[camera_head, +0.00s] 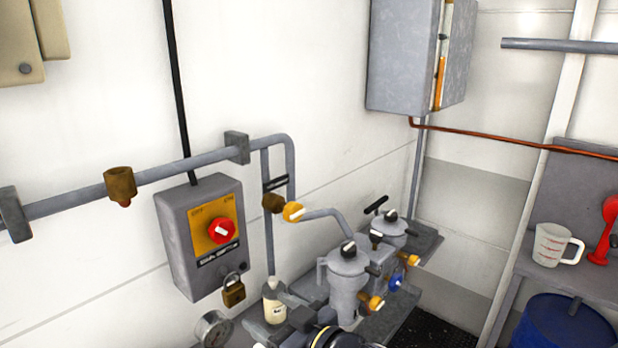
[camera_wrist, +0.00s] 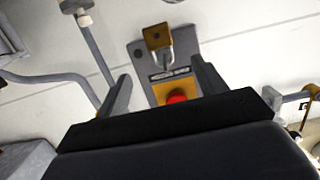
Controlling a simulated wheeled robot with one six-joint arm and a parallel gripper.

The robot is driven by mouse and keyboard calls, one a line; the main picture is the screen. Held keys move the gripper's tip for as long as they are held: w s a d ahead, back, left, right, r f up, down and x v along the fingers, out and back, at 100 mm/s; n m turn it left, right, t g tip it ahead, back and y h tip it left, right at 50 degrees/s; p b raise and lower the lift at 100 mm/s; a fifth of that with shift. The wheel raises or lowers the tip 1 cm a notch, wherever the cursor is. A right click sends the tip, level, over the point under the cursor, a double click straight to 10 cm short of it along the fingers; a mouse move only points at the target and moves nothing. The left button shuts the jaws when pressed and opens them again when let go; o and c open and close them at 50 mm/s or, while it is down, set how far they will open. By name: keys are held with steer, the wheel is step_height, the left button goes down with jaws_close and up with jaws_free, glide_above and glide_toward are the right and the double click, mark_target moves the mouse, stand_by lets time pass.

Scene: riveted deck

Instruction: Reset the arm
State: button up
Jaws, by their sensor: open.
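My gripper (camera_wrist: 163,84) is open in the wrist view, its two grey fingers spread apart with nothing between them. It points towards a grey wall box (camera_head: 203,270) with a yellow plate and a red rotary knob (camera_head: 221,230). In the wrist view, the box (camera_wrist: 138,52) appears upside down, and the red knob (camera_wrist: 177,98) is partly hidden behind the dark gripper body. A brass padlock (camera_head: 233,291) hangs under the box.
A grey pipe (camera_head: 180,169) runs along the wall above the box. Filter housings (camera_head: 346,285), a small bottle (camera_head: 274,303) and a gauge (camera_head: 213,328) crowd the low bench. A grey cabinet (camera_head: 403,55) hangs at the back. A jug (camera_head: 551,245) and blue drum (camera_head: 560,326) are at right.

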mark_target(241, 291)
steer(key=x, duration=0.3)
steer(key=p+x, duration=0.1)
steer(key=x, duration=0.6)
steer(key=shift+w+a+r, duration=0.2)
steer(key=shift+r, duration=0.15)
steer(key=shift+s+d+r+p, duration=0.25)
steer(key=shift+s+d+p, duration=0.15)
steer(key=shift+p, duration=0.1)
steer(key=shift+f, duration=0.1)
